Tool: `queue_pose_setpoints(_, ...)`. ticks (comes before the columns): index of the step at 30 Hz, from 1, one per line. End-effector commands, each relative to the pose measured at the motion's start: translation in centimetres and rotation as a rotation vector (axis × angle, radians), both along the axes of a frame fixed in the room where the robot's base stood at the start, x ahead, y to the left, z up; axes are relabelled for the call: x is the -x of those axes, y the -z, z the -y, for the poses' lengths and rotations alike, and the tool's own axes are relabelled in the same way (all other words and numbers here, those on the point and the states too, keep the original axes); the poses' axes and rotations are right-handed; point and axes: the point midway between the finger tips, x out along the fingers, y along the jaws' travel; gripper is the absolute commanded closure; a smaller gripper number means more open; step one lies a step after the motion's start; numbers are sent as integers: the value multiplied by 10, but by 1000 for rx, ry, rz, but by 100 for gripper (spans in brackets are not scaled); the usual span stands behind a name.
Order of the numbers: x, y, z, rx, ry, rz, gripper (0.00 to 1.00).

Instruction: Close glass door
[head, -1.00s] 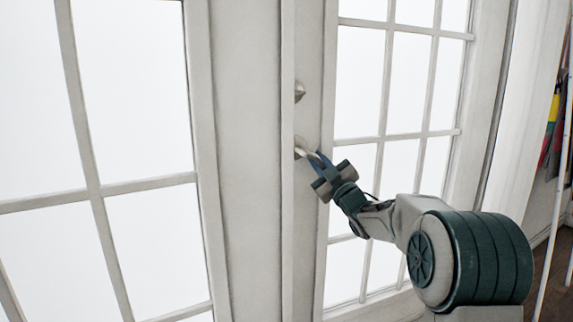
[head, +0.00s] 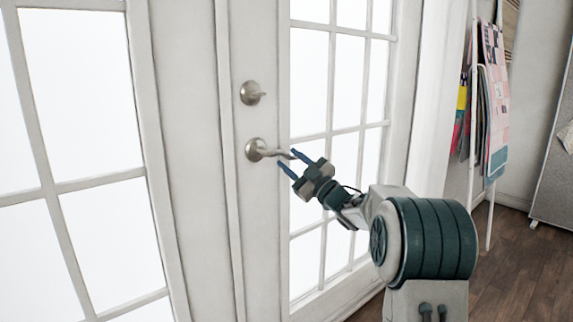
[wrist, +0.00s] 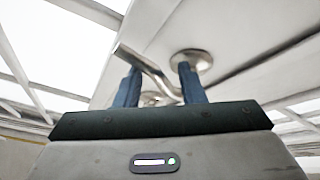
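The white-framed glass door (head: 262,210) stands upright in the head view, with a silver lever handle (head: 258,150) and a round deadbolt (head: 252,92) above it. Whether the door is flush in its frame I cannot tell. My gripper (head: 287,159) is open, with its two blue fingers apart and pointing at the lever from the right. The upper fingertip is close to the lever's free end. In the wrist view, the lever (wrist: 150,66) crosses just beyond the fingertips of my gripper (wrist: 158,72). Nothing is held; contact with the lever is unclear.
Another white-framed glass panel (head: 150,100) stands to the left of the door. A rack with hanging colourful sheets (head: 493,90) and a grey panel (head: 556,180) are at the right. The wooden floor (head: 510,260) at the lower right is clear.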

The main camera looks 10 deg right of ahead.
Motion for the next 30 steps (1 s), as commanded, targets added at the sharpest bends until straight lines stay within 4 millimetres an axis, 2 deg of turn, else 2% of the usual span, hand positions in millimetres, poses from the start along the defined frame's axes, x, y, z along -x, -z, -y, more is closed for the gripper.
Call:
queue_pose_setpoints(6,0,2,-14,0,-20,-5,65)
queue_pose_setpoints(19,0,4,-13,2,-21,-7,65)
queue_pose_setpoints(23,8,8,-6,2,-19,-8,65)
queue_pose_setpoints(30,43,27,25,0,-16,-8,65)
